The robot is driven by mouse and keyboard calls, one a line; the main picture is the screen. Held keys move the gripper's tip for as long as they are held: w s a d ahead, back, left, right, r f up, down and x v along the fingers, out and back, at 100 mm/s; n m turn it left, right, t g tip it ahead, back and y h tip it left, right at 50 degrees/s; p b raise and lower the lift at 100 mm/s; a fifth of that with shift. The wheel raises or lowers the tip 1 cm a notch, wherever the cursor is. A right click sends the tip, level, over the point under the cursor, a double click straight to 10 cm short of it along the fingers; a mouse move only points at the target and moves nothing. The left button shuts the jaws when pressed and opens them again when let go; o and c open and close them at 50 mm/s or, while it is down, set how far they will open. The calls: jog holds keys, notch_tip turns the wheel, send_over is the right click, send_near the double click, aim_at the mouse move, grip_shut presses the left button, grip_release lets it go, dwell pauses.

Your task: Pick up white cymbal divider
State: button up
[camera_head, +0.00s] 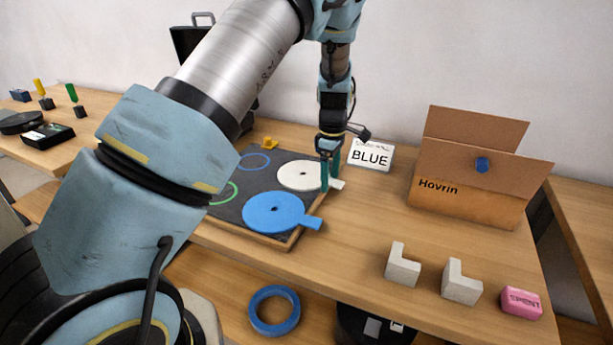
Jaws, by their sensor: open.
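The white cymbal divider (299,176) is a flat white disc with a small centre hole and a tab at its right. It lies on the dark mat board (232,209) on the table, behind the blue disc. My gripper (331,176) points down at the right edge of the white divider, by its tab. Its teal fingers are apart, one on the near side and one on the far side of the tab. I cannot tell whether they touch it. The gripper covers part of the tab and the disc's edge.
A blue disc with a tab (275,212) lies just in front. A BLUE sign (370,155) stands behind the gripper. An open cardboard box (466,205), two grey L-shaped blocks (403,266) and a pink block (521,302) are to the right. The table between is clear.

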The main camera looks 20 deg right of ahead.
jog(key=shift+c, duration=0.3)
grip_shut()
dwell(0.4)
